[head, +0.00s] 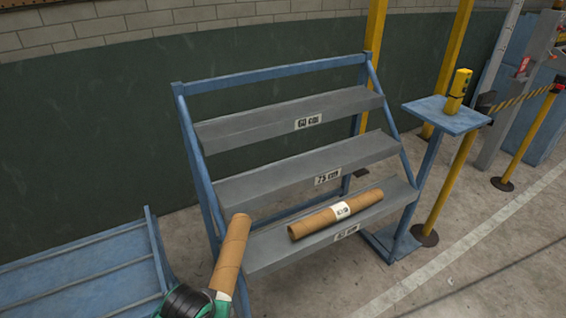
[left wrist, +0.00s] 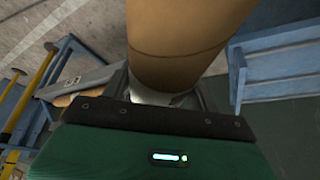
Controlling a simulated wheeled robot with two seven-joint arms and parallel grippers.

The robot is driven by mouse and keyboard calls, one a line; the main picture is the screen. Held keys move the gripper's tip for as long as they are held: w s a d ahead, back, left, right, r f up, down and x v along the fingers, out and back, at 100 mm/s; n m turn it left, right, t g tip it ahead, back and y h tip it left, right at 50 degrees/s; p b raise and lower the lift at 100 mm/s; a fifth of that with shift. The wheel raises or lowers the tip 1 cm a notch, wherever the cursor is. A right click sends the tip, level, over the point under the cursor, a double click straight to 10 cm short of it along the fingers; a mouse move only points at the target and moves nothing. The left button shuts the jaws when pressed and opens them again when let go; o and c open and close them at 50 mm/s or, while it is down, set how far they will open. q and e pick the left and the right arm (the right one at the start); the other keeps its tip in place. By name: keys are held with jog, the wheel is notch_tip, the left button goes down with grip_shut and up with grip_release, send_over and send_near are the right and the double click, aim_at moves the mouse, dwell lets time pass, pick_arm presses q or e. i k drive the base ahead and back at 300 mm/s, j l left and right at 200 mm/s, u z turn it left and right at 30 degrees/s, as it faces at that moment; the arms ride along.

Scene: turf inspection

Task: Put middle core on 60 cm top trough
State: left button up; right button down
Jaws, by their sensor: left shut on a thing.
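My left gripper (head: 217,297) is shut on a brown cardboard core (head: 233,249) at the lower middle of the head view. The core points up and slightly right, in front of the rack's left side. In the left wrist view the core (left wrist: 185,40) fills the upper middle and hides the fingertips. The top trough (head: 280,119) of the blue-framed rack has a "60 cm" label and is empty. The middle trough (head: 290,172), labelled "75 cm", is also empty. Another brown core (head: 310,223) with a white label lies on the bottom trough (head: 275,254). My right gripper is not in view.
A blue slatted rack (head: 90,280) stands at the lower left. A small blue stand (head: 445,116) holding a yellow device (head: 458,90) is right of the trough rack. Yellow posts (head: 453,60) stand behind it. The floor at right is open.

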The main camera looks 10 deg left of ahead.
aim_at(303, 108)
jog(key=i+l+z, duration=0.4)
jog(key=i+l, duration=0.5)
jog(key=l, duration=0.1)
